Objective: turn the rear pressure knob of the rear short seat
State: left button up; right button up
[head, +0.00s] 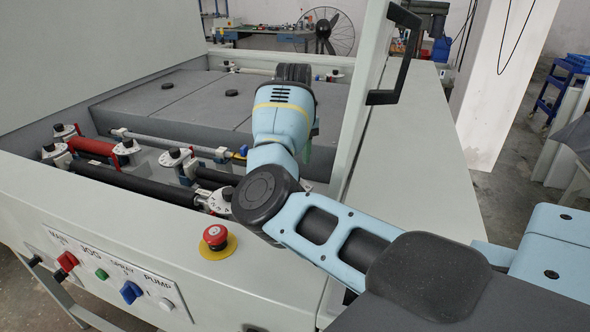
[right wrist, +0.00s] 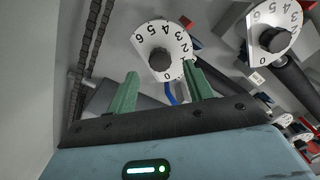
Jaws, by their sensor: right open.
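In the right wrist view a white numbered dial with a black pressure knob (right wrist: 160,60) lies just beyond my right gripper (right wrist: 162,84). The green fingers are open and empty, one on each side below the knob; the right fingertip overlaps the dial's lower edge. I cannot tell whether it touches. A second dial with a black knob (right wrist: 273,40) is at the upper right. In the head view my right arm reaches over the machine and hides its fingers. Similar dial knobs sit at the near rollers (head: 127,147) and at the far end (head: 333,76). My left gripper is not in view.
A red emergency button (head: 215,235) stands on the front ledge. A raised cover with a black handle (head: 398,50) stands right of my arm. Rollers (head: 130,185) cross the near bay. A dark chain (right wrist: 90,50) runs along the left in the wrist view.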

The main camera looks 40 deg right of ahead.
jog(key=shift+f, duration=2.15)
jog(key=c, duration=1)
